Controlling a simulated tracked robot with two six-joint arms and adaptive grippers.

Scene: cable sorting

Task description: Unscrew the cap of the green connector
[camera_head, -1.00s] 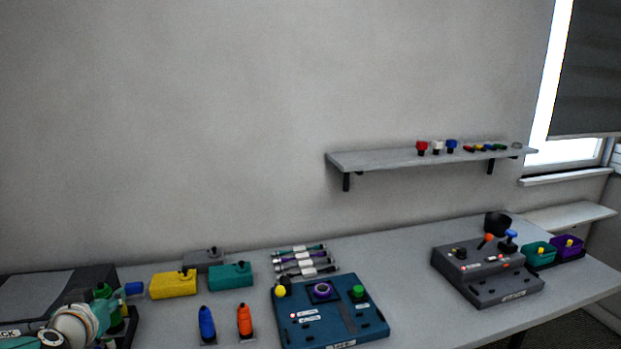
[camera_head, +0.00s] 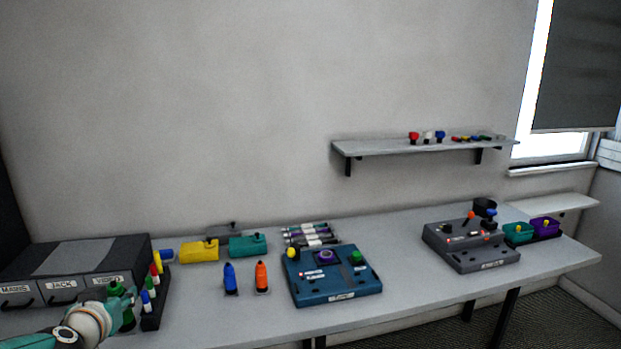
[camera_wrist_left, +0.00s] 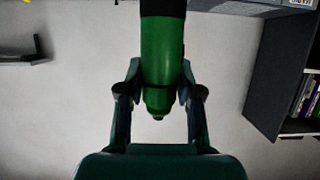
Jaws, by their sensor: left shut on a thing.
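The green connector (camera_wrist_left: 162,50) is a smooth green cylinder with a dark band at the top of the left wrist view and a narrower end with a small tip. My left gripper (camera_wrist_left: 160,95) is shut on it, one finger on each side. In the head view the green connector (camera_head: 116,288) shows at my left gripper (camera_head: 122,302), at the lower left in front of the drawer box. The fingers partly hide it there, and I cannot make out a separate cap. My right gripper is not in view.
A black rack (camera_head: 152,320) with several small coloured pieces stands close beside my left gripper. The drawer box (camera_head: 75,262) is behind it. Blue (camera_head: 230,278) and orange (camera_head: 261,277) connectors stand on the table, left of a teal panel (camera_head: 338,290). The front middle of the table is clear.

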